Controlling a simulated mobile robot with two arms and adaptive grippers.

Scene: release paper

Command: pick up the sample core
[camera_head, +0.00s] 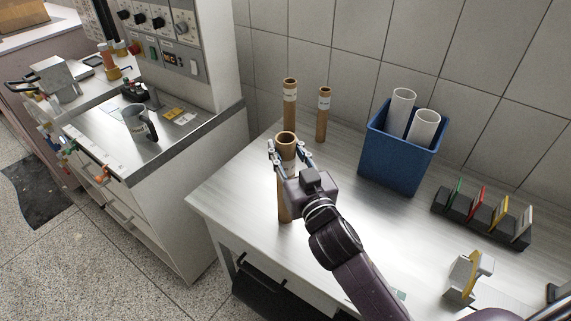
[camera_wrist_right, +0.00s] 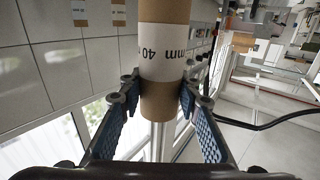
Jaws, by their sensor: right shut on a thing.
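The sample core is a brown cardboard tube (camera_head: 285,207) with a white label, upright at the left part of the work table (camera_head: 240,197). My right gripper (camera_head: 288,152) is around its upper part, one finger on each side. In the right wrist view the tube (camera_wrist_right: 164,65) sits between the two blue-padded fingers (camera_wrist_right: 158,95), its label reading "40 mm" upside down. The fingers are shut on it. I cannot tell whether its lower end touches the table. My left gripper is not in view.
Two similar tubes, one taller (camera_head: 289,97) and one shorter (camera_head: 323,115), stand behind by the tiled wall. A blue bin (camera_head: 392,157) holds white rolls. A dark rack (camera_head: 480,218) with coloured items and a tape dispenser (camera_head: 466,277) are at right. A metal cup (camera_head: 136,124) stands on the left counter.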

